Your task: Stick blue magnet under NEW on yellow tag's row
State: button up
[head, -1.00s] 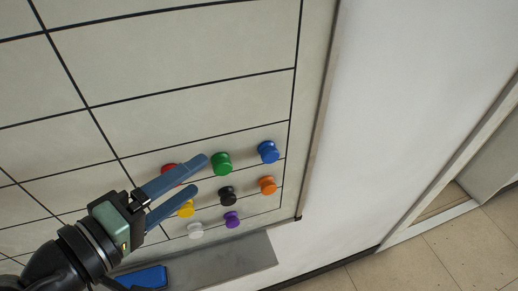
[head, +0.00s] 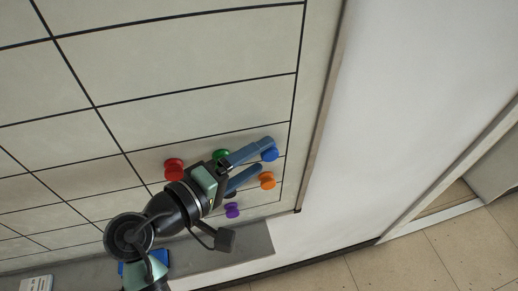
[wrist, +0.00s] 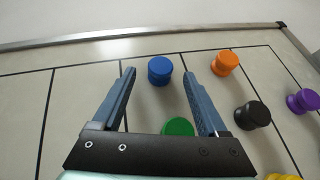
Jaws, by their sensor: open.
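The blue magnet (head: 270,155) sticks to the lower right of the gridded whiteboard (head: 190,60), near its right edge. My gripper (head: 266,155) is open, with its fingertips close to the blue magnet in the head view. In the wrist view the blue magnet (wrist: 160,70) stands between the two spread fingers of my gripper (wrist: 160,76), apart from both. The fingers partly cover it in the head view. No NEW heading and no yellow tag show in these frames.
Red (head: 174,169), green (head: 221,155), orange (head: 267,181), purple (head: 232,210) and black (wrist: 252,115) magnets surround it. A tray (head: 250,243) runs below the board, holding a blue object (head: 130,268). The upper board cells are bare.

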jog(key=shift+x, duration=0.75)
grip_shut()
jog(key=s+d+p, duration=0.2)
jog(key=s, duration=0.4)
jog(key=shift+s, duration=0.4)
dwell(0.4)
dwell(0.4)
